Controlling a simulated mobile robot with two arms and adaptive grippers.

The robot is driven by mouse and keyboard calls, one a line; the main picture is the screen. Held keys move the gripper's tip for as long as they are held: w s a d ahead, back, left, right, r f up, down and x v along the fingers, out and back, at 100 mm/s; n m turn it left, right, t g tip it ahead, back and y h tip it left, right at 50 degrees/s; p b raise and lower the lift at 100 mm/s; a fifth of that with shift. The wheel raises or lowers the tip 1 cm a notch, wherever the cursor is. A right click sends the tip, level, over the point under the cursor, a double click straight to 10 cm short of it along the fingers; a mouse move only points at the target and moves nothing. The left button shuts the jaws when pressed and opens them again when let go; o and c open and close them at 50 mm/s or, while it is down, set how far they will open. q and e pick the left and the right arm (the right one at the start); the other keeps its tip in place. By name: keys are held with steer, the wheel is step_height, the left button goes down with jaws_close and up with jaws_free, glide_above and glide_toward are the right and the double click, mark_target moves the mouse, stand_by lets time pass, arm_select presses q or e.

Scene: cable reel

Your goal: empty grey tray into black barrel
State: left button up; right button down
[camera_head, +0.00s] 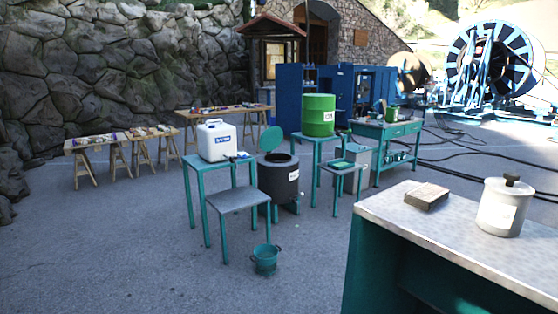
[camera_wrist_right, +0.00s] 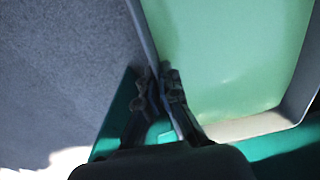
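The head view shows neither gripper nor this tray. My left gripper is not in view.
A green drum (camera_head: 318,115) on a table stands behind right. A metal-topped bench (camera_head: 400,232) fills the lower right. Open pavement lies left.

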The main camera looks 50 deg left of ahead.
steer(key=s+d+f+n, duration=0.2)
steer(key=d+f, duration=0.6)
steer(key=f, duration=0.4)
steer(key=shift+f+n, duration=0.4)
steer(key=shift+d, duration=0.1)
steer(key=shift+w, duration=0.1)
